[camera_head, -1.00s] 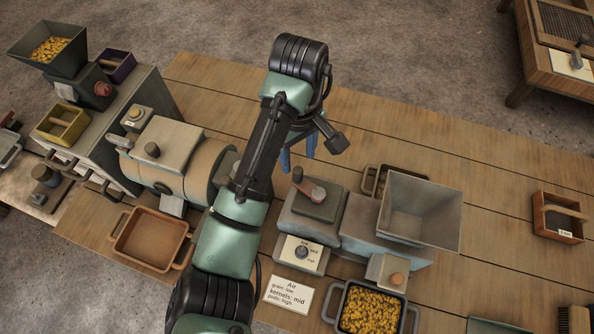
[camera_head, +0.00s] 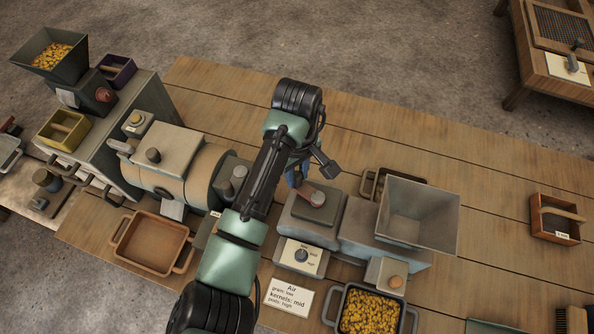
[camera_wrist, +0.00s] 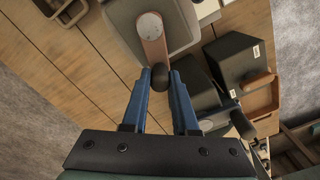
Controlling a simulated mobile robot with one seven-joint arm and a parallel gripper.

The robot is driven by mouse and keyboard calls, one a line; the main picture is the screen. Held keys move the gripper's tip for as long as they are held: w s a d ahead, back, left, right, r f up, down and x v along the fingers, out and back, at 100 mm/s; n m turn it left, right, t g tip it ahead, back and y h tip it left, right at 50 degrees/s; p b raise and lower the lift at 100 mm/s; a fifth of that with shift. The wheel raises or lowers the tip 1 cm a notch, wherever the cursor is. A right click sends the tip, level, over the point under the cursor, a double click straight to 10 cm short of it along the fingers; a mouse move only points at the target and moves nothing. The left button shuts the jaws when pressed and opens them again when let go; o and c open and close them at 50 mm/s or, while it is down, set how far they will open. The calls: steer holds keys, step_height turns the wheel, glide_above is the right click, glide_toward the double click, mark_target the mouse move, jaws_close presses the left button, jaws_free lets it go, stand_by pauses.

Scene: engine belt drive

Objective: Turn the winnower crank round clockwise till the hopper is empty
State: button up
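The winnower (camera_head: 365,225) stands on the wooden table, right of centre, with its grey hopper (camera_head: 418,212) at its right; I see no grain inside the hopper. The crank (camera_head: 317,198) on its top is a short reddish-brown arm pointing up and left in the head view. In the wrist view the crank arm (camera_wrist: 152,38) runs down to a dark knob (camera_wrist: 160,76). In the head view my arm partly hides the gripper.
A dark tray full of yellow kernels (camera_head: 370,312) stands in front of the winnower. An empty brown tray (camera_head: 152,243) and a drum machine (camera_head: 180,165) are at left.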

jaws_close()
steer(key=shift+r, duration=0.1)
